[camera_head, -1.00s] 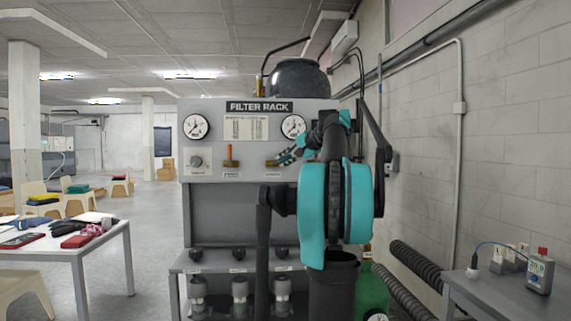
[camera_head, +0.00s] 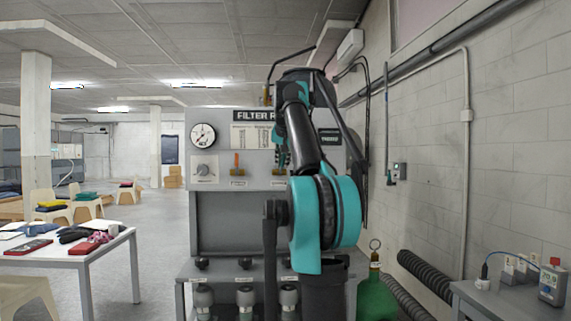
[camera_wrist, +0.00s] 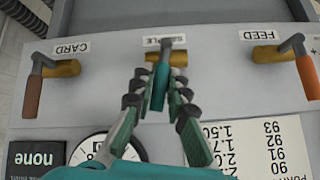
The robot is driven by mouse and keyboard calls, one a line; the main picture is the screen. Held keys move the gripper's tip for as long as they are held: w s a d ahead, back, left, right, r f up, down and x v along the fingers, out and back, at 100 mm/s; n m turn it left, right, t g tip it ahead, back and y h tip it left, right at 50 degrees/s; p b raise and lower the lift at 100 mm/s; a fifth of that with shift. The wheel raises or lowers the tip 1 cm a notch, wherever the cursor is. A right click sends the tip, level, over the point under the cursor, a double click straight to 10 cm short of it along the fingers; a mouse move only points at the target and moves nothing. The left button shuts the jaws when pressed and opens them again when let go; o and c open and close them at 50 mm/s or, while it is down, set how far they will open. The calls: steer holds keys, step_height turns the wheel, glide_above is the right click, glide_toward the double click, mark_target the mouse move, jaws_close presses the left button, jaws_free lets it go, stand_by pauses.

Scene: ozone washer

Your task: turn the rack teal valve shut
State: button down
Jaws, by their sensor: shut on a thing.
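The teal valve handle (camera_wrist: 158,88) stands in the middle of the three rack valves, on a brass body (camera_wrist: 178,58) under a label partly hidden by its stem. In the upside-down wrist view the lever points straight down the picture, much like its two neighbours. My gripper (camera_wrist: 160,95) is shut on the teal lever, one finger on each side. In the head view my gripper (camera_head: 281,158) is at the rack panel, and my arm hides most of the teal valve.
The filter rack (camera_head: 222,222) has a gauge (camera_head: 202,137) and a knob (camera_head: 203,170). A green bottle (camera_head: 377,298) and wall stand to the right. A cluttered table (camera_head: 65,252) is at left, with open floor between.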

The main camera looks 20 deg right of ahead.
steer(key=shift+w+a+n+g+h, duration=0.1)
steer(key=shift+a+n+g+h, duration=0.3)
steer(key=shift+h, duration=0.5)
steer(key=shift+a, duration=0.1)
steer(key=c, duration=1.5)
jaws_free()
steer(key=shift+r, duration=0.1)
steer(key=v, duration=1.2)
steer(key=shift+a, duration=0.15)
